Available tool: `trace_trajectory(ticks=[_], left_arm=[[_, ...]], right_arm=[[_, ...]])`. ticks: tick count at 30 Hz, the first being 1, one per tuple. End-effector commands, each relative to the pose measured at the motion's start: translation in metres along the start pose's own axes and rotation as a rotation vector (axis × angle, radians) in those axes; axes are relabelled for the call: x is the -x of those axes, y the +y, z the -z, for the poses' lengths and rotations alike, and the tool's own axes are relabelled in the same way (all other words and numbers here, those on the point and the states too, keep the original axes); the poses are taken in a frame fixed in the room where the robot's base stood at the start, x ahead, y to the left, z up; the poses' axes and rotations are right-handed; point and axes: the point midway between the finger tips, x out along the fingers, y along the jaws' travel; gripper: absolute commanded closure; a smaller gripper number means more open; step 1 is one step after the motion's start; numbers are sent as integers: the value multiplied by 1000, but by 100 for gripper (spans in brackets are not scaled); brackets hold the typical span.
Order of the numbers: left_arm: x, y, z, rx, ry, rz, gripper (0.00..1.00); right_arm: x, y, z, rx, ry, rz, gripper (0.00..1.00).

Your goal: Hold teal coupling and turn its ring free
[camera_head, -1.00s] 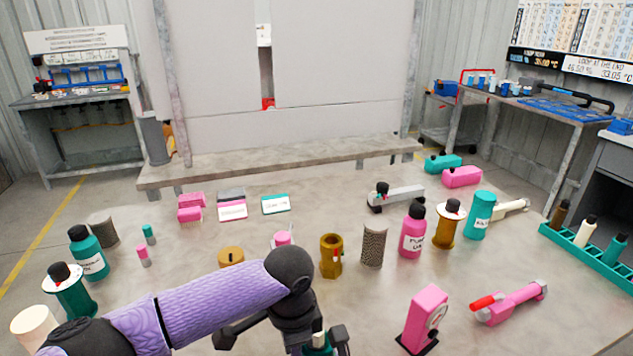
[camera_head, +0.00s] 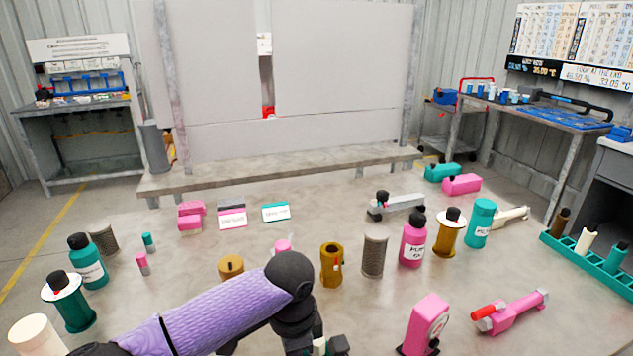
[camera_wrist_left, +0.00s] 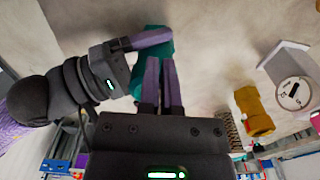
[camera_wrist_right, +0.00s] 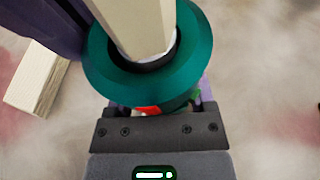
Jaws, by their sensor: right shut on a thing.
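The teal coupling shows in the right wrist view as a wide teal collar (camera_wrist_right: 100,55) around a dark bore, with a cream part (camera_wrist_right: 140,22) standing in it and a red bit below. My right gripper (camera_wrist_right: 158,106) is shut on its lower part. In the left wrist view the coupling (camera_wrist_left: 152,68) is partly hidden behind my right gripper's purple finger. My left gripper (camera_wrist_left: 160,62) has two purple fingers close together with a narrow gap, tips beside the coupling; contact is unclear. In the head view my left forearm reaches to the bottom edge, and the coupling is not clearly visible.
A brass fitting (camera_head: 332,266), a mesh cylinder (camera_head: 374,256) and a pink bottle (camera_head: 412,240) stand beyond my arm. A teal rack (camera_head: 590,260) is at the right edge.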

Motion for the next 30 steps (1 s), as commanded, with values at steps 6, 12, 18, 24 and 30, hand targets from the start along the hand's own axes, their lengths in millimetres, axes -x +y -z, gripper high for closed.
trace_trajectory(ticks=[6, 12, 18, 24, 30], left_arm=[[0, 0, -5, -1, 5, 0, 100], [18, -1, -7, -1, 6, 2, 100], [50, -1, -7, 0, 4, 1, 100], [60, 0, -8, 0, 2, 0, 100], [62, 0, -8, -4, 0, 5, 100]], right_arm=[[1, 1, 8, 4, 16, -1, 100], [1, 1, 8, 3, 16, 0, 100], [1, 1, 8, 2, 17, 0, 100], [1, 1, 8, 2, 17, 0, 100], [1, 1, 8, 2, 17, 0, 100]])
